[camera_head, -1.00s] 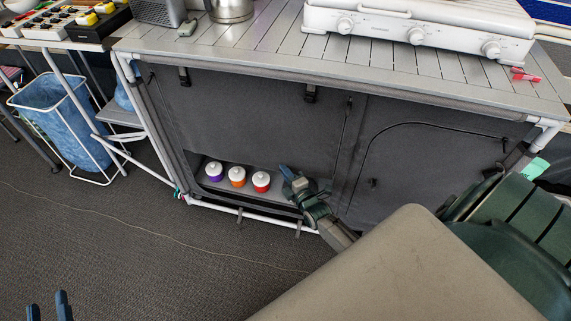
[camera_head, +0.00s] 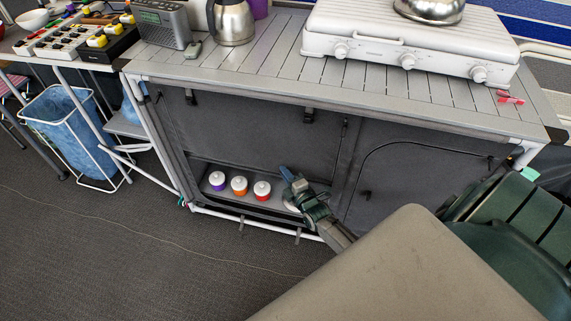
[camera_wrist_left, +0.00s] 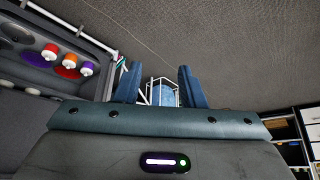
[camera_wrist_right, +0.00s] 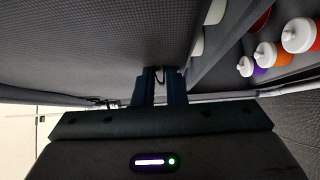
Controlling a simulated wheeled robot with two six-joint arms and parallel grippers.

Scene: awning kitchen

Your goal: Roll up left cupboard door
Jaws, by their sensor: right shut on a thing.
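The left cupboard door (camera_head: 250,135) is a dark grey fabric panel. It hangs over most of the left opening, with a gap along the bottom showing a shelf with jars. My right gripper (camera_head: 286,174) is at the door's lower right edge. In the right wrist view its fingers (camera_wrist_right: 161,84) are close together around a small dark loop or pull (camera_wrist_right: 158,74) against the fabric. What exactly they grip is partly hidden. My left gripper (camera_wrist_left: 160,82) is open and empty in the left wrist view, above the floor. It does not show in the head view.
White-lidded purple (camera_head: 217,182), orange (camera_head: 239,186) and red (camera_head: 262,190) jars stand on the shelf. The right cupboard door (camera_head: 410,185) is closed. A white stove (camera_head: 400,50) stands on the slatted counter (camera_head: 265,65). A blue bin (camera_head: 65,125) stands left; the floor in front is clear.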

